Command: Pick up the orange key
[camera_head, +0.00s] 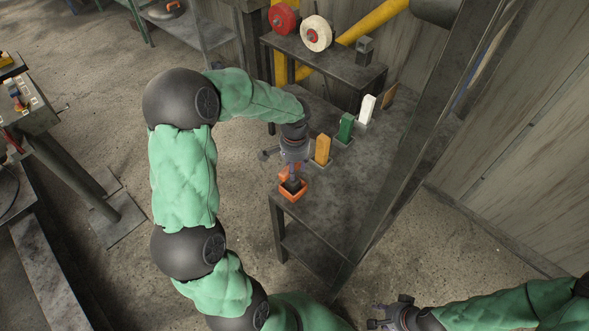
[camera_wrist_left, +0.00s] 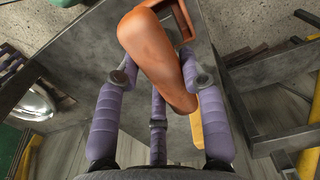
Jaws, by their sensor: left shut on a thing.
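The orange key (camera_wrist_left: 158,58) is a smooth, elongated orange piece lying between the purple fingers of my left gripper (camera_wrist_left: 160,85) in the left wrist view. The left gripper is shut on it. In the head view my left gripper (camera_head: 288,166) is above the near-left corner of the dark table, and only a bit of orange shows below its fingers. An orange square holder (camera_head: 293,195) sits just below it. The holder's rim also shows in the left wrist view (camera_wrist_left: 186,20), partly behind the key. My right gripper (camera_head: 380,314) is low at the bottom right, its fingers apart and empty.
A yellow block (camera_head: 322,149), a green block (camera_head: 345,127), a white block (camera_head: 367,108) and a brown block (camera_head: 390,95) stand in a row on the table (camera_head: 337,190). A raised shelf (camera_head: 320,60) with red and white wheels is behind. A dark upright panel (camera_head: 415,140) borders the right.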

